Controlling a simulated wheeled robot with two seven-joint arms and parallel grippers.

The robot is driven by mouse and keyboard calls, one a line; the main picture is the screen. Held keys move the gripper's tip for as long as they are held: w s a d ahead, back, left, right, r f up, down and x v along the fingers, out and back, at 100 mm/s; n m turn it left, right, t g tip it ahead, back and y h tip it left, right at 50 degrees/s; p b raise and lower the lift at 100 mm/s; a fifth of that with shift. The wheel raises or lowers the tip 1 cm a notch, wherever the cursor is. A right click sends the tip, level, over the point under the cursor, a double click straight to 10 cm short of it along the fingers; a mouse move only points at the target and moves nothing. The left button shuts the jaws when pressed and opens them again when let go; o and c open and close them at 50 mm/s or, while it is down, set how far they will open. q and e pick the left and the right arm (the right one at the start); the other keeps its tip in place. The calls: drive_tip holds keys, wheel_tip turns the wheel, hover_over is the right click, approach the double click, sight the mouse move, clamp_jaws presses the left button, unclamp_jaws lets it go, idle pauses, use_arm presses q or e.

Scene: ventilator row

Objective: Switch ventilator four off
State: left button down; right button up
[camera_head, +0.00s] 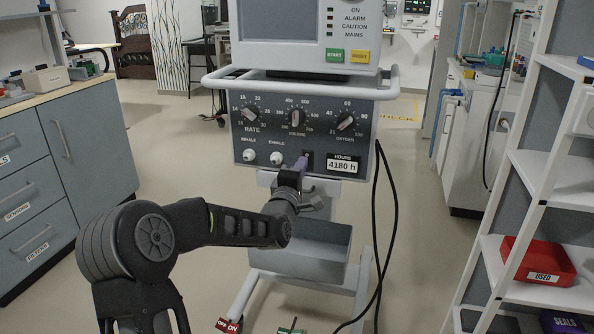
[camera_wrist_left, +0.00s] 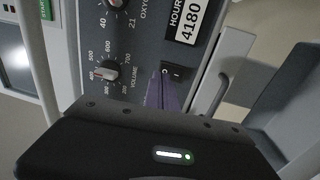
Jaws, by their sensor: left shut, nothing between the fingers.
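A ventilator (camera_head: 240,110) stands in the middle of the head view, with a knob panel and a display reading 4180 h. No number four is readable on it. A small dark rocker switch (camera_wrist_left: 172,71) with a white O mark sits beside the hours display; in the head view it is partly hidden behind my fingers. My left gripper (camera_head: 302,163) is shut and empty, its purple fingertips at the panel just by the switch. In the left wrist view the fingertips (camera_wrist_left: 163,92) are right beside the switch; I cannot tell whether they touch it. My right gripper is not in view.
A white handle rail (camera_head: 300,90) runs across the ventilator above the knobs. A black cable (camera_head: 393,220) hangs at its right. Blue-grey drawers (camera_head: 25,190) stand left, and a white shelf with a red bin (camera_head: 540,262) stands right. Floor is open on both sides.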

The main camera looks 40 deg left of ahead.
use_arm(q)
drive_tip(key=s+d+r, duration=0.1)
drive_tip(key=s+d, duration=0.2)
drive_tip(key=s, duration=0.6)
drive_tip(key=shift+s+d+r+p, duration=0.15)
drive_tip(key=shift+s+d+p, duration=0.1)
drive_tip(key=shift+p, duration=0.2)
